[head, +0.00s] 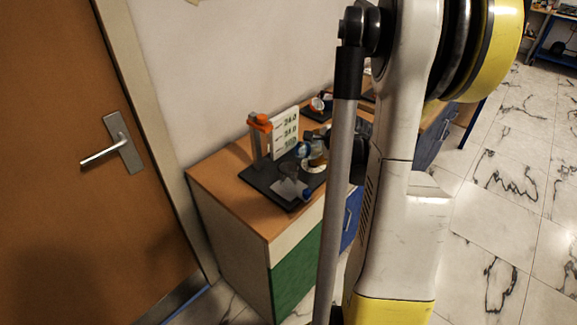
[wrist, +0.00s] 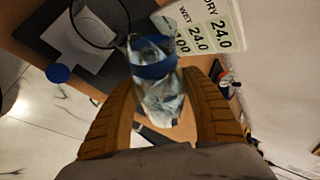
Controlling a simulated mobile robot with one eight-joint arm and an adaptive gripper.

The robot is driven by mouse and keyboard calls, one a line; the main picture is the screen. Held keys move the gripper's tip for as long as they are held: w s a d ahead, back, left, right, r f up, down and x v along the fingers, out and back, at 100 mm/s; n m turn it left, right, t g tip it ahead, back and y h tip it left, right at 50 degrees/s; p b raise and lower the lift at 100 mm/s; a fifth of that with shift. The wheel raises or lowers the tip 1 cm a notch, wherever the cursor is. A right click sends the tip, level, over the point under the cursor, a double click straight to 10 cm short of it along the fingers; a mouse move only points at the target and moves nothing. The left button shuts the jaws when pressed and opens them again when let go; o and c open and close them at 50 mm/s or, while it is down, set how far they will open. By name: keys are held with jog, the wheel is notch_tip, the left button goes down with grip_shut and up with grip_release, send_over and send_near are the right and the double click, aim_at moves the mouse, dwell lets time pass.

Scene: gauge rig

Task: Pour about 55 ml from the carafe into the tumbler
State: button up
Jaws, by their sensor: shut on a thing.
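The carafe (wrist: 160,100), clear glass with a blue band near its top, is between my gripper's two orange-brown fingers in the wrist view. My gripper (wrist: 158,84) is shut on it. In the head view, the carafe's blue band (head: 303,150) shows beside my gripper (head: 317,150), above the dark tray. The tumbler (wrist: 97,24) seems to be the clear glass with a round rim, up and left of the carafe. It also shows dimly in the head view (head: 289,170). I cannot tell the carafe's exact tilt, the liquid levels, or whether liquid is flowing.
A dark tray (head: 262,184) on the wooden counter (head: 215,180) bears an orange-topped post (head: 259,124) and a white card with numbers (head: 285,132). A blue knob (head: 307,195) is at the tray's near corner. The wall stands close behind; my arm hides the counter's right part.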

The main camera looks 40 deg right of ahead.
jog(key=shift+r+h, duration=0.3)
jog(key=shift+r, duration=0.05)
jog(key=shift+a+r+n+h, duration=0.35)
jog(key=shift+r+n+h, duration=0.15)
jog(key=shift+h, duration=0.1)
dwell(2.4)
jog(key=shift+d+f, duration=0.25)
jog(key=shift+d, duration=0.05)
jog(key=f+y, duration=0.1)
jog(key=f+m+y+b, duration=0.1)
jog(key=f+y, duration=0.1)
jog(key=shift+d+m+b, duration=0.25)
jog(key=shift+m+b, duration=0.15)
jog(key=shift+a+f+t+y, duration=0.1)
jog(key=shift+a+t+y, duration=0.2)
jog(key=shift+y, duration=0.2)
jog(key=shift+r+m, duration=0.2)
jog(key=shift+m, duration=0.1)
jog(key=shift+a, duration=0.1)
jog(key=shift+y, duration=0.3)
